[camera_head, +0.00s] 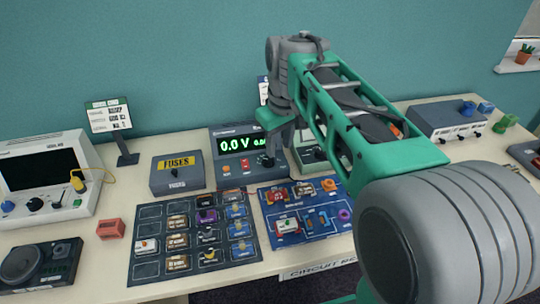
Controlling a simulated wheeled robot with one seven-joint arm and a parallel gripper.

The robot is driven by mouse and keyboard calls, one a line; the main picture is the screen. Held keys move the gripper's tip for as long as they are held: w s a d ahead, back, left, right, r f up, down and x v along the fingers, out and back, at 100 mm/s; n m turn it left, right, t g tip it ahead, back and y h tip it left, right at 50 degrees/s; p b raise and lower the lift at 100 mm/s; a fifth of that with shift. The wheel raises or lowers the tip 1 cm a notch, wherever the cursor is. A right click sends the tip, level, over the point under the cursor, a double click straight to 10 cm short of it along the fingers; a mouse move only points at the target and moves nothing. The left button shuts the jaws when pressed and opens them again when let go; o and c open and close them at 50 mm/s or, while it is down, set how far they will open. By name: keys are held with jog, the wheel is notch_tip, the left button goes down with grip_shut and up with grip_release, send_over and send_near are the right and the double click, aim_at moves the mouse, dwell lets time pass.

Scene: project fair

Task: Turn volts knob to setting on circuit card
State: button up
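The power supply (222,147) stands at the back middle, and its green display (236,144) reads 0.0 V, with a second reading partly hidden. My gripper (273,152) points down in front of its right side. A dark knob (267,161) shows at the fingertips; I cannot tell whether they touch it, whether it is the volts knob, or whether the fingers are apart. A card on a stand (108,116) at the back left carries small drawings and print too small to read. Another card (263,90) is mostly hidden behind my wrist.
A grey FUSES box (178,183) stands left of the supply, and an oscilloscope (42,215) is farther left. A dark parts mat (150,212) and blue circuit board (268,238) lie in front. My arm hides the middle right; a grey instrument (440,112) is beyond it.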

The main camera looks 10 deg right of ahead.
aim_at(268, 159)
jog(key=o, duration=0.4)
jog(key=w+f+n+b, duration=0.1)
jog(key=w+f, duration=0.2)
jog(key=w, duration=0.1)
jog(key=w+f+n+g+b, duration=0.1)
jog(key=w+f+n, duration=0.1)
jog(key=w, duration=0.2)
jog(key=w+f+n+g+b, duration=0.1)
jog(key=w+f+b, duration=0.1)
jog(key=w+f, duration=0.1)
jog(key=shift+w+f+n, duration=0.3)
jog(key=shift+w, duration=0.5)
jog(key=shift+c, duration=0.2)
notch_tip(268, 159, down, 7)
jog(key=shift+f, duration=0.2)
jog(key=shift+c, duration=0.5)
grip_shut()
